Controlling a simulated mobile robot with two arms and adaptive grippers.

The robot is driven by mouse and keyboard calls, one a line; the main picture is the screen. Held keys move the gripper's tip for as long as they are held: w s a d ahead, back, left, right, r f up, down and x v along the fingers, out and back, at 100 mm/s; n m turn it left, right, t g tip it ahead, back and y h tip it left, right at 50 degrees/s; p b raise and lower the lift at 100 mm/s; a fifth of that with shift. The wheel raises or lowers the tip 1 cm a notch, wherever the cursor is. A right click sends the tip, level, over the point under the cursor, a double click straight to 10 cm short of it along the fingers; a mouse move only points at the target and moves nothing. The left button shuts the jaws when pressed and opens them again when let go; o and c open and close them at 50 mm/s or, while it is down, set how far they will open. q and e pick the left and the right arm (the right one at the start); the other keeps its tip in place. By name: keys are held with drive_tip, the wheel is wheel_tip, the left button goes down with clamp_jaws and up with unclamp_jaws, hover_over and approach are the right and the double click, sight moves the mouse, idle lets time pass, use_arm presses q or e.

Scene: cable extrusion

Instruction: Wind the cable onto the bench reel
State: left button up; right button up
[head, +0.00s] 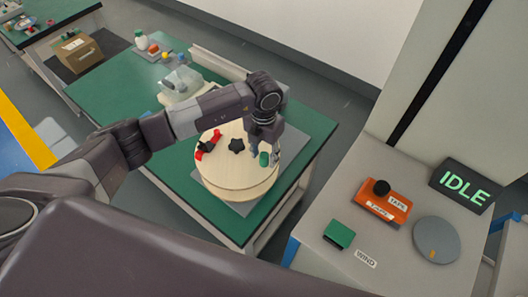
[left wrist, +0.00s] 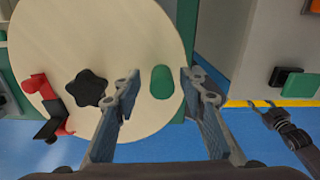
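The bench reel (head: 238,180) is a pale round disc lying on a grey plate on the green bench. On it are a black star knob (head: 236,145), a red and black clamp (head: 208,144) and a green upright handle (head: 264,159) near its edge. My left gripper (head: 264,149) is over the handle. In the left wrist view, its fingers (left wrist: 158,82) are spread, with the green handle (left wrist: 161,83) between them and gaps on both sides. My right gripper (left wrist: 262,104) shows at the right of that view, fingers apart and empty. I cannot make out any cable.
A grey cabinet at right carries a green block (head: 339,234) near a WIND label, an orange TAPE box (head: 383,206), a grey disc (head: 436,240) and a screen (head: 463,186) reading IDLE. A clear-lidded box (head: 181,84) stands behind the reel.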

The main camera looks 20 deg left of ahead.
use_arm(q)
drive_tip(key=shift+d+f, duration=0.1)
drive_tip(key=shift+d, duration=0.05)
clamp_jaws()
use_arm(e)
drive_tip(key=shift+a, duration=0.15)
